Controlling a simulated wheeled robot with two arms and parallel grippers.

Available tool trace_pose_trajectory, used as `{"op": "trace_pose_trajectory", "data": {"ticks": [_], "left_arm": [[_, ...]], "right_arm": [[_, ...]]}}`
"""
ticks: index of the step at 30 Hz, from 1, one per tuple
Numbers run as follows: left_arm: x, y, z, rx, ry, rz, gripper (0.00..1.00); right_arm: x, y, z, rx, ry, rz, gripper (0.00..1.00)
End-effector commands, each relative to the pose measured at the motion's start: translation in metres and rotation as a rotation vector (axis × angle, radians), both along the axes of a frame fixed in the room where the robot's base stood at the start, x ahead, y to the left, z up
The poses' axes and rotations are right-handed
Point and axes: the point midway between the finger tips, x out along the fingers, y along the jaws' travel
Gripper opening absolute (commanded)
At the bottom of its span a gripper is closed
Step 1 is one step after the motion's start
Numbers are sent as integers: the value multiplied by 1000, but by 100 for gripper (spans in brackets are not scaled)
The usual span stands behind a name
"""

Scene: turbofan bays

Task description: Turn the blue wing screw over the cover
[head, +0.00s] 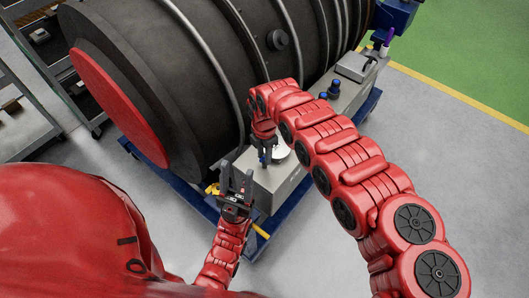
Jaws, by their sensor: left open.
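A small blue part, likely the blue wing screw (262,158), shows at the tip of my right gripper (264,150), above the near end of a grey box. A pale round piece, maybe the cover (281,152), lies beside it, partly hidden by my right arm. My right gripper points down there; its fingers are too small and dark to tell whether they are shut on the blue part. My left gripper (238,170) is open and empty, fingers pointing up the picture, just left of the box's near end.
The long grey box (287,180) stands on a blue frame (292,204) beside a large dark engine casing (200,75) with a red end disc (118,105). Dark blue knobs (334,88) stand farther along. A shelf rack (25,120) is at left. Grey floor at right is clear.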

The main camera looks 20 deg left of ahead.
Motion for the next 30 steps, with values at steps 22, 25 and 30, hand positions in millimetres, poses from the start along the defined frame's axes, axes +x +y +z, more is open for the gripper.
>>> {"op": "trace_pose_trajectory", "data": {"ticks": [22, 25, 30], "left_arm": [[0, 0, 0, 0, 0, 0, 50], [0, 0, 0, 0, 0, 0, 50], [0, 0, -2, 0, 0, 0, 50]], "right_arm": [[0, -1, -2, -2, 1, -1, 0], [0, -1, -2, -2, 1, -2, 0], [0, -1, -3, -2, 1, -22, 0]]}}
